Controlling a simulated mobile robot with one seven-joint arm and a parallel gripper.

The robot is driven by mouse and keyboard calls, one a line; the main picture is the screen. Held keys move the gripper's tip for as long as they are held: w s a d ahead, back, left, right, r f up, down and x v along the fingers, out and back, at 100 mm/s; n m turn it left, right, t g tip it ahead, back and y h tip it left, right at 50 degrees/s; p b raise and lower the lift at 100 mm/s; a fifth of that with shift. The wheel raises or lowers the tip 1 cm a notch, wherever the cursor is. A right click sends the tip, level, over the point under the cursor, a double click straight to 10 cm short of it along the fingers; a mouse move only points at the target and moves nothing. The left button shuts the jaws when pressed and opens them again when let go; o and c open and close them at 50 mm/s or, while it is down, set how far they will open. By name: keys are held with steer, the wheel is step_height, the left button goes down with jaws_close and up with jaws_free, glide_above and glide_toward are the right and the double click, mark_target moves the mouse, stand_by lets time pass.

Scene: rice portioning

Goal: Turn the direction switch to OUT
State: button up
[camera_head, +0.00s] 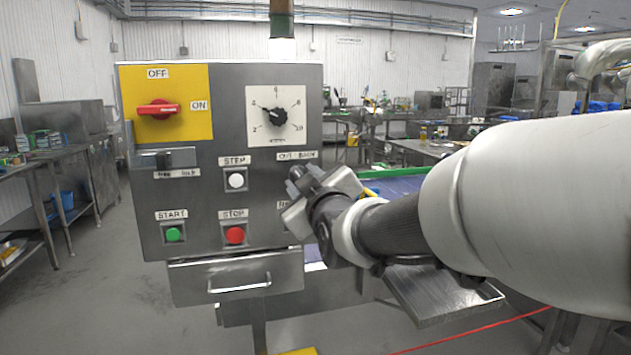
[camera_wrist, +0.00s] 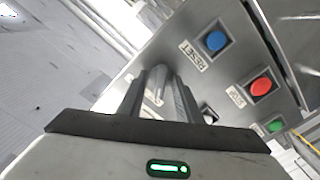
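The grey control panel (camera_head: 205,200) faces me in the head view. The direction switch's label, OUT and BACK (camera_head: 297,155), shows at its right edge, just above my gripper (camera_head: 296,182). My gripper hides the switch in the head view. In the wrist view my gripper (camera_wrist: 158,78) reaches to the panel with its two dark fingers apart. A pale metal shape (camera_wrist: 155,88) shows in the gap and appears to be the switch area. I cannot tell which way the switch points or whether the fingers touch it.
The blue RESET button (camera_wrist: 215,42) and red STOP button (camera_wrist: 262,86) are close to the fingers. A drawer handle (camera_head: 239,284) sticks out below.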

steer(key=v, duration=1.7)
steer(key=shift+s, duration=0.25)
